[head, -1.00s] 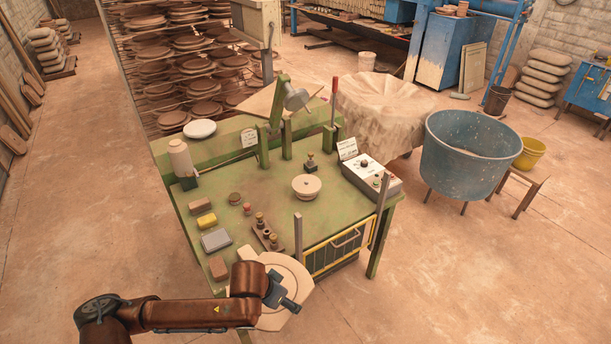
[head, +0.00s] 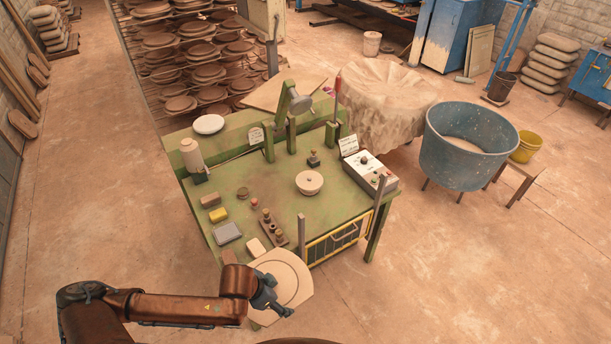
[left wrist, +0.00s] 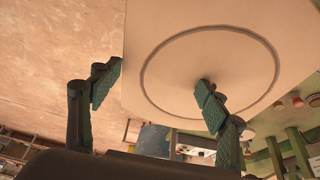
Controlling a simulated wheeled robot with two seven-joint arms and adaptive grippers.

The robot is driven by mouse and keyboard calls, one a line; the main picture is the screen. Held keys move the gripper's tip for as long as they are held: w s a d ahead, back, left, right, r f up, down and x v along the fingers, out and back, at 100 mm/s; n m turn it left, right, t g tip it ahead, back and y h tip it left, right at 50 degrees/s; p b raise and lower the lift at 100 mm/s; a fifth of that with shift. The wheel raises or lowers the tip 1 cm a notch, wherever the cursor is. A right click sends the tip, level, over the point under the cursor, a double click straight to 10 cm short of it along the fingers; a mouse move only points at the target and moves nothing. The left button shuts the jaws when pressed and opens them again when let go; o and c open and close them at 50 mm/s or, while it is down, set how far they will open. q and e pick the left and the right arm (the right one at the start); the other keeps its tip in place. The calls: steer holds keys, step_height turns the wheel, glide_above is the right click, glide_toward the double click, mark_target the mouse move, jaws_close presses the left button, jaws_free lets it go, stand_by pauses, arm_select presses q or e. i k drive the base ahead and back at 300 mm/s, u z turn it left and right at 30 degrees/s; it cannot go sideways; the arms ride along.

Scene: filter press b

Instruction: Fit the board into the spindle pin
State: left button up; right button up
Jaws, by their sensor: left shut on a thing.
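The board (head: 292,272) is a pale flat slab with cut corners and a ring groove on its face. My left gripper (head: 275,302) is shut on its edge and holds it at the table's near edge. In the left wrist view the board (left wrist: 165,45) fills the upper right, and the fingers (left wrist: 160,92) sit at its edge. The spindle (head: 309,183) is a pale round head with a small pin (head: 309,178) on top, standing on the green table. The board is apart from it, on the near side. The board's underside is hidden in the head view. My right gripper is out of view.
On the green table (head: 262,205), a block with brass knobs (head: 272,228) lies between board and spindle. A sponge, grey box and bottle (head: 192,155) stand left. A control box (head: 370,173) stands right. Upright metal posts (head: 301,237) rise at the front edge.

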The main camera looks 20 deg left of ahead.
mark_target(309, 179)
steer(key=z, duration=0.05)
steer(key=i, duration=1.9)
